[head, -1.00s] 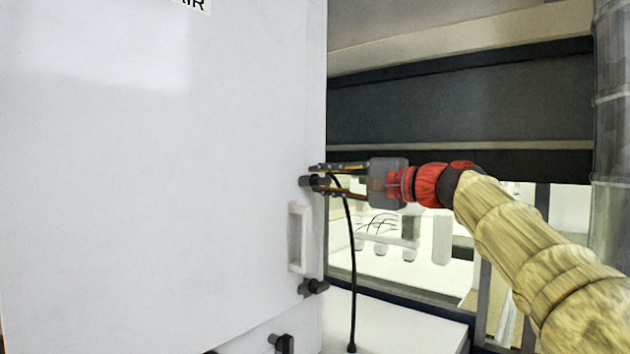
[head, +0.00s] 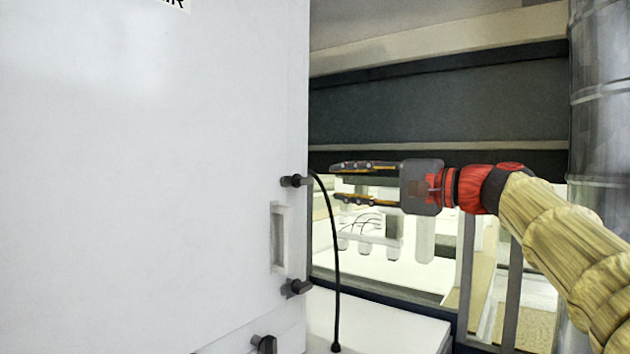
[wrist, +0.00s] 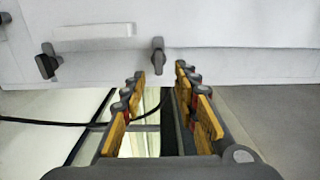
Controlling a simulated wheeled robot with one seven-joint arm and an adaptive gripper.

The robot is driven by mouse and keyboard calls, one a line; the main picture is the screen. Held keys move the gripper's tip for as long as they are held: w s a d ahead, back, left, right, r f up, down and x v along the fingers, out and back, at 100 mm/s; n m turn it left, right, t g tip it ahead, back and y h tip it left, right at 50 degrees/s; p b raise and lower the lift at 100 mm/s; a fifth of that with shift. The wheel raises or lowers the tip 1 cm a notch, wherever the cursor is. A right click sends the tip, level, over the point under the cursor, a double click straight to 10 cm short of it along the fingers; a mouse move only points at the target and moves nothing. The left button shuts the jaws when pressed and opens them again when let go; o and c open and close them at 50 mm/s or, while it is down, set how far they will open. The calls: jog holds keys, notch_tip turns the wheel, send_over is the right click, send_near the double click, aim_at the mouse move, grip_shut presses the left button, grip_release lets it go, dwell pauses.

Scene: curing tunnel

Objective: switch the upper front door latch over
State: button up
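The upper front door latch (head: 297,181) is a small dark knob-like latch at the right edge of the white door (head: 150,190), above a pale recessed handle (head: 278,238). My gripper (head: 337,182) is open and empty to the right of this latch, at about its height, with a visible gap between them. In the wrist view the latch (wrist: 157,56) stands out from the door just ahead of and between my open fingertips (wrist: 160,76). The lower latch (head: 297,287) is a similar dark piece below the handle; it also shows at the left of the wrist view (wrist: 47,60).
A black cable (head: 336,260) hangs from near the upper latch down to a white surface (head: 385,328), close to my fingers. Another dark latch (head: 264,344) sits at the bottom edge. A ribbed grey column (head: 600,90) stands at the right.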

jog(key=shift+v, duration=1.15)
jog(key=shift+s, duration=0.1)
jog(key=d+f+g+h, duration=0.1)
jog(key=d+f+h, duration=0.2)
jog(key=f, duration=0.9)
jog(key=d+f+g+h, duration=0.15)
jog(key=f+h, duration=0.25)
jog(key=f, duration=0.8)
jog(key=s+d+f+n+g+h+b, duration=0.1)
jog(key=s+d+f+n+h+b, duration=0.1)
jog(key=s+f, duration=1.3)
jog(key=s+d+f+n+g+h+b, duration=0.1)
jog(key=s+d+f+n+h+b, duration=0.2)
jog(key=s+f, duration=1.2)
jog(key=shift+f+n+g+h+b, duration=0.35)
jog(key=shift+f+n+h+b, duration=0.25)
jog(key=shift+f+n+h, duration=0.7)
jog(key=shift+s+d, duration=0.15)
